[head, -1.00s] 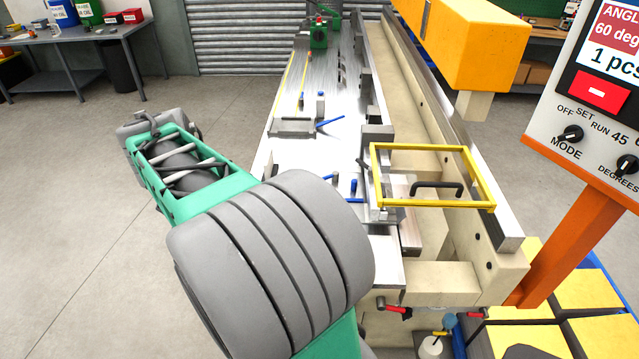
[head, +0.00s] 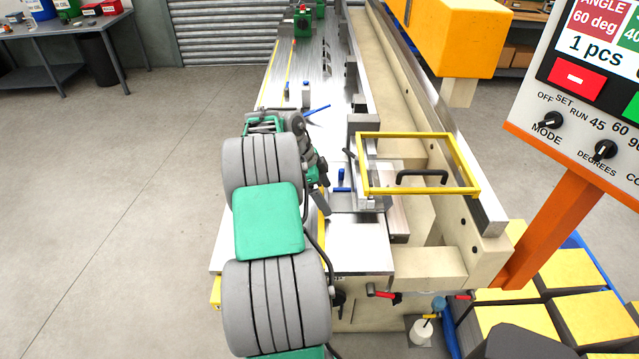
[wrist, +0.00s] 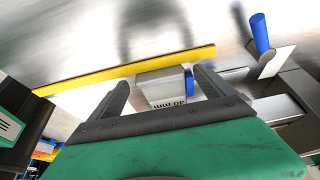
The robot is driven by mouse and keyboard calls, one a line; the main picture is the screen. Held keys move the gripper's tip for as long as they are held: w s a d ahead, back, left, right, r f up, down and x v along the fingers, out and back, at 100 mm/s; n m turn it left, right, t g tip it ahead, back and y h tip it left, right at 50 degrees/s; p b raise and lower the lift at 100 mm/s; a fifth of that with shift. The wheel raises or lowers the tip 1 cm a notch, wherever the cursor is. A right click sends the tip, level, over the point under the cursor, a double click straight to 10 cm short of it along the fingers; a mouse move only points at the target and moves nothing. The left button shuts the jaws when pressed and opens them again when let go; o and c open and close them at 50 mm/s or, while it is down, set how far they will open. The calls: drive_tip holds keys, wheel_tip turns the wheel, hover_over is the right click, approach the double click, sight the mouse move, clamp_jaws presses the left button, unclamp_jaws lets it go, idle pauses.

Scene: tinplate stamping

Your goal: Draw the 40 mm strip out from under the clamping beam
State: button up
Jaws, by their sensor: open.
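In the wrist view a pale metal piece marked "40 mm" (wrist: 160,92), with a blue end, lies between my two dark fingers. I cannot tell whether either finger touches it. My gripper (wrist: 163,93) is open and low over the bright metal table. In the head view my gripper (head: 321,198) is partly hidden behind my arm, left of the blue-handled parts (head: 341,179). The long beige beam (head: 405,90) runs along the table's right side. I cannot make out the strip's far end or how it meets the beam.
A yellow bar (wrist: 130,70) crosses beyond my fingers. A blue peg (wrist: 260,32) stands at the upper right in the wrist view. A yellow guard frame (head: 460,163) and control panel (head: 575,110) are on the right. The floor (head: 130,200) at left is clear.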

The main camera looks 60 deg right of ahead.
sight(333, 255)
drive_tip(key=shift+f, duration=0.15)
drive_tip(key=c, duration=1.4)
drive_tip(key=shift+s+d+b, duration=0.1)
drive_tip(key=shift+s+b, duration=0.1)
drive_tip(key=shift+b, duration=0.3)
drive_tip(key=shift+c, duration=0.2)
idle(0.3)
drive_tip(key=shift+s+a+f+b, duration=0.1)
drive_tip(key=shift+s+a+b, duration=0.65)
drive_tip(key=shift+a, duration=0.5)
drive_tip(key=shift+s+a+r+b, duration=0.1)
drive_tip(key=shift+s+a+b, duration=0.4)
drive_tip(key=shift+a+b, duration=0.55)
drive_tip(key=shift+s+a+f+b, duration=0.1)
drive_tip(key=shift+s+a+b, duration=0.6)
drive_tip(key=shift+a, duration=0.7)
drive_tip(key=shift+s+a+b, duration=0.5)
drive_tip(key=shift+s+a, duration=0.15)
drive_tip(key=shift+a, duration=0.65)
drive_tip(key=shift+s+a+b, duration=0.55)
drive_tip(key=shift+s+a, duration=0.1)
drive_tip(key=shift+a, duration=0.7)
drive_tip(key=shift+s+a+b, duration=0.5)
drive_tip(key=shift+s+a, duration=0.15)
drive_tip(key=shift+a, duration=0.65)
drive_tip(key=shift+s+a, duration=0.2)
drive_tip(key=shift+a, duration=0.15)
drive_tip(key=o, duration=1.4)
